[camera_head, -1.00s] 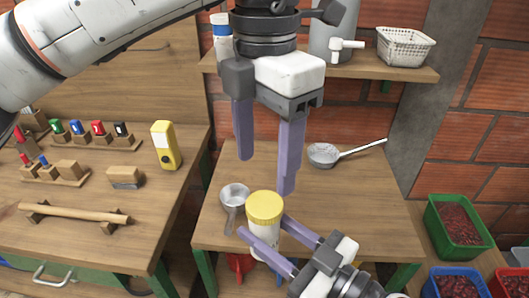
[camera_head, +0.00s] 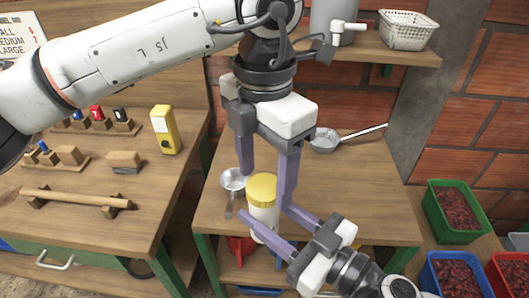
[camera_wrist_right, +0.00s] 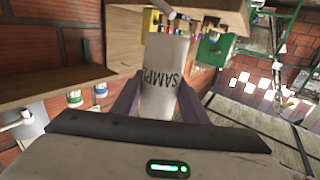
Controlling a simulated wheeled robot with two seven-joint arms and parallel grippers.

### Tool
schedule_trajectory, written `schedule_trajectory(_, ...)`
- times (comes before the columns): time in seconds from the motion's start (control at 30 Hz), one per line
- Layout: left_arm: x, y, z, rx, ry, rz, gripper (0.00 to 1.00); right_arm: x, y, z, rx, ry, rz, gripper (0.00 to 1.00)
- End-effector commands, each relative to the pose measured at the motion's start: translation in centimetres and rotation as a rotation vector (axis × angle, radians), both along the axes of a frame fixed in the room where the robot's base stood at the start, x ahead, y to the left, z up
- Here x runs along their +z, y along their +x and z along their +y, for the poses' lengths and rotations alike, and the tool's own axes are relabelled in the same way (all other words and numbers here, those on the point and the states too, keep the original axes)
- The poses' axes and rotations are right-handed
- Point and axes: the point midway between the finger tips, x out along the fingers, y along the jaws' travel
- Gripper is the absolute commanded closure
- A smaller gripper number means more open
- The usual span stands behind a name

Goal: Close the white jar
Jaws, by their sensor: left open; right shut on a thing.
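My right gripper (camera_head: 262,226) comes from the lower right and is shut on the jar's body. The right wrist view shows the white jar (camera_wrist_right: 165,75) with dark lettering between the purple fingers. My left gripper (camera_head: 265,188) points down from above with its fingers open. Its fingers hang close over the lid, one towards the left and one at the right side. I cannot tell whether they touch it.
A metal scoop (camera_head: 232,182) lies just left of the jar. A ladle (camera_head: 325,140) lies at the back of the small table (camera_head: 350,190). A shelf (camera_head: 375,48) with a white basket (camera_head: 406,30) is above. Green, blue and red bins stand at right.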

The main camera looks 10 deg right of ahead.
Motion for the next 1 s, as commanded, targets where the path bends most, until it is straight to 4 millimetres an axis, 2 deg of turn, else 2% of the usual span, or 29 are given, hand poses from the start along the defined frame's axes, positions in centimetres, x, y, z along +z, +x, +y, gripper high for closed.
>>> schedule_trajectory(0.13, -0.9, -0.03, -0.01, 0.0, -0.001, 0.001, 0.39, 0.08, 0.0, 0.01, 0.0, 0.001, -0.001, 1.0)
schedule_trajectory(0.43, -1.02, -0.02, -0.01, 0.0, 0.0, 0.0, 0.41, 0.08, 0.0, 0.01, 0.0, 0.001, -0.001, 1.0)
schedule_trajectory(0.6, -1.0, -0.01, 0.0, 0.0, 0.0, 0.0, 0.69, 0.08, 0.0, 0.01, 0.0, 0.001, -0.001, 1.0)
schedule_trajectory(0.7, -0.99, -0.01, 0.0, 0.0, 0.0, 0.0, 0.82, 0.07, 0.0, 0.01, 0.0, 0.001, -0.001, 1.0)
schedule_trajectory(0.93, -0.98, 0.0, 0.02, -0.002, 0.001, -0.001, 0.82, 0.07, 0.0, 0.01, 0.0, 0.001, -0.001, 1.0)
schedule_trajectory(0.97, -0.98, 0.01, 0.02, -0.002, 0.001, -0.001, 0.5, 0.07, 0.0, 0.01, 0.0, 0.001, -0.001, 1.0)
schedule_trajectory(1.0, -0.98, 0.01, 0.02, -0.002, 0.001, -0.001, 0.43, 0.07, 0.0, 0.01, 0.0, 0.001, -0.001, 1.0)
